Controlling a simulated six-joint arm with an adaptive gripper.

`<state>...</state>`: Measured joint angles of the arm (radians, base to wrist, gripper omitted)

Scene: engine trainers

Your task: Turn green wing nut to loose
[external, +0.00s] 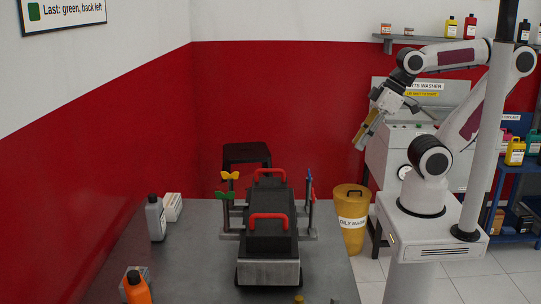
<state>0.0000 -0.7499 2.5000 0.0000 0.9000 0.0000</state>
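The green wing nut (225,195) sits on a post at the left side of the black engine block (269,225), which stands on a metal stand on the grey table. A yellow-orange wing nut (230,176) is on a post close behind it. A blue wing nut (309,175) and a red wing nut (313,192) are on the right side. My gripper (361,140) hangs in the air to the right of and above the engine, well apart from every wing nut. Its fingers are small and angled, so I cannot tell whether they are open.
The engine has two red handles (268,216) on top. A grey bottle (155,217), a white box (173,207) and an orange bottle (137,288) stand on the table's left. A yellow bin (352,232) is beyond its right edge. A wall sign (64,11) reads "Last: green, back left".

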